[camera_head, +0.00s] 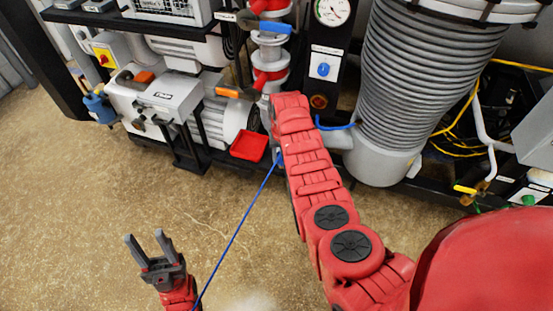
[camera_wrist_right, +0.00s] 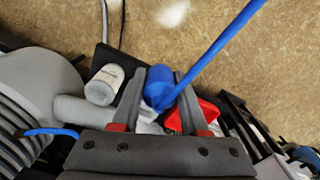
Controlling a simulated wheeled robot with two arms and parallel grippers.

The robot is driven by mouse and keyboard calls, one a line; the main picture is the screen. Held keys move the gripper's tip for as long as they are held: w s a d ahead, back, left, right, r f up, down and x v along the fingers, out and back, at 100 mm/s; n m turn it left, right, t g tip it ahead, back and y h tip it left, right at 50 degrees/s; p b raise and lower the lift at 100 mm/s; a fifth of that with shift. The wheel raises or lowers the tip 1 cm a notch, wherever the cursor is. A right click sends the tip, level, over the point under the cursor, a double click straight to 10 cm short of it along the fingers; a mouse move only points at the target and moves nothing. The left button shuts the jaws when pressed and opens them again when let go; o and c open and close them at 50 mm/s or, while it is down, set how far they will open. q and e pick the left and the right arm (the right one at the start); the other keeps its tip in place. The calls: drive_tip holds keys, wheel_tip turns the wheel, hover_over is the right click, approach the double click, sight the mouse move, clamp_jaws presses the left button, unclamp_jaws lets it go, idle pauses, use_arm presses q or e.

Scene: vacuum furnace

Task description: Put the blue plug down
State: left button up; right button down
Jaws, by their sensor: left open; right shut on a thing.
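The blue plug (camera_wrist_right: 158,88) sits between the two dark fingers of my right gripper (camera_wrist_right: 160,76) in the right wrist view. The gripper is shut on it. A blue cable (camera_wrist_right: 215,50) runs from the plug across the picture. In the head view the cable (camera_head: 235,232) runs from beside my right arm's far end down to the lower left. My right arm hides most of the right gripper and plug there. My left gripper (camera_head: 148,248) is open and empty over the floor at the lower left.
A small red tray (camera_head: 249,146) is close to the left of my right arm's far end; it also shows in the right wrist view (camera_wrist_right: 206,114). A pump (camera_head: 165,95) stands behind, a grey ribbed cylinder (camera_head: 420,85) to the right. The floor (camera_head: 90,195) is clear.

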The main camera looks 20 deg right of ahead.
drive_tip(key=shift+w+a+r+b, duration=0.1)
drive_tip(key=shift+w+a+b, duration=0.25)
drive_tip(key=shift+w, duration=0.4)
drive_tip(key=shift+w+a+r+n+b, duration=0.65)
drive_tip(key=shift+a+r+n+b, duration=0.15)
drive_tip(key=shift+r+b, duration=0.1)
drive_tip(key=shift+r, duration=0.3)
drive_tip(key=shift+a+f, duration=0.1)
drive_tip(key=shift+w+a+r+n+b, duration=0.2)
drive_tip(key=shift+w+r+n+b, duration=0.05)
drive_tip(key=shift+r+n+b, duration=0.4)
